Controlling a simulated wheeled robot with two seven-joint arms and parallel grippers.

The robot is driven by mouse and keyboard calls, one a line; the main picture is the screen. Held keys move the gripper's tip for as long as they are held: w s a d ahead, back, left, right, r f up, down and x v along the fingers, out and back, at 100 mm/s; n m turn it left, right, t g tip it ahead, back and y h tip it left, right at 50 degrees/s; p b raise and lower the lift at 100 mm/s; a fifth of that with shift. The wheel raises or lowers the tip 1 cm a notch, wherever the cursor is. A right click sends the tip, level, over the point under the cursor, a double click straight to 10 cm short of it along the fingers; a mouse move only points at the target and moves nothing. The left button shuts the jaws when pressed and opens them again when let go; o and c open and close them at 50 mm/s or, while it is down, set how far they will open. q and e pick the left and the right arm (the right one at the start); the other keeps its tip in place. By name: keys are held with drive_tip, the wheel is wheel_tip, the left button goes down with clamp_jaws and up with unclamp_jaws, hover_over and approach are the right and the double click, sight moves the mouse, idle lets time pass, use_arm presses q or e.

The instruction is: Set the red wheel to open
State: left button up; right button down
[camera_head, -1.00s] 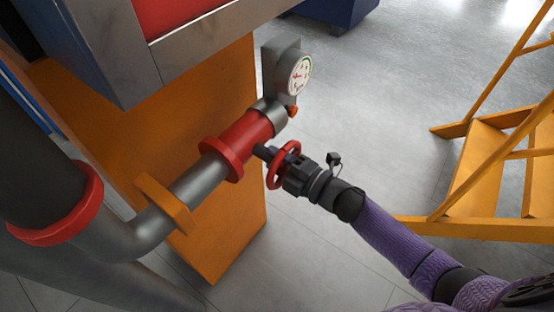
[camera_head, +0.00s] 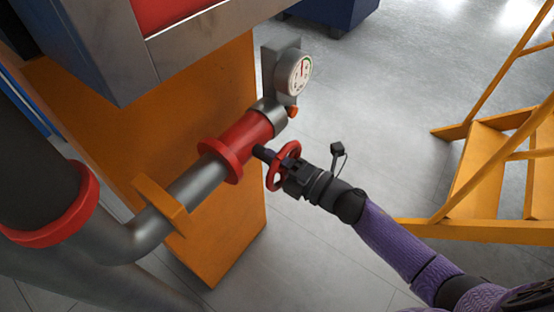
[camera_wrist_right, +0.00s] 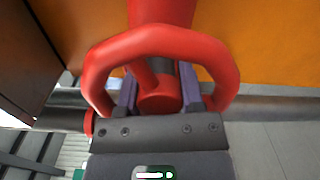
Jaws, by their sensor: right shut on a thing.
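The red wheel (camera_head: 291,147) sits on a dark stem at the side of the red valve body (camera_head: 246,135) in the head view. My right gripper (camera_head: 288,165) is at the wheel, its fingers reaching into it from the right. In the right wrist view the wheel's rim (camera_wrist_right: 160,38) arches over the purple fingers, which sit on both sides of the red hub (camera_wrist_right: 160,97). The gripper is shut on the wheel; the exact contact is partly hidden by the rim. My left gripper is out of view.
A round gauge (camera_head: 299,73) stands at the pipe's upper end. A grey pipe (camera_head: 197,187) runs down left past an orange cabinet (camera_head: 225,230). Orange stairs (camera_head: 480,165) stand at the right. Grey floor between them is clear.

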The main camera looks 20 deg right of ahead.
drive_tip(key=c, duration=0.5)
unclamp_jaws()
drive_tip(key=v, duration=1)
drive_tip(key=shift+p, duration=0.45)
drive_tip(key=shift+f, duration=0.1)
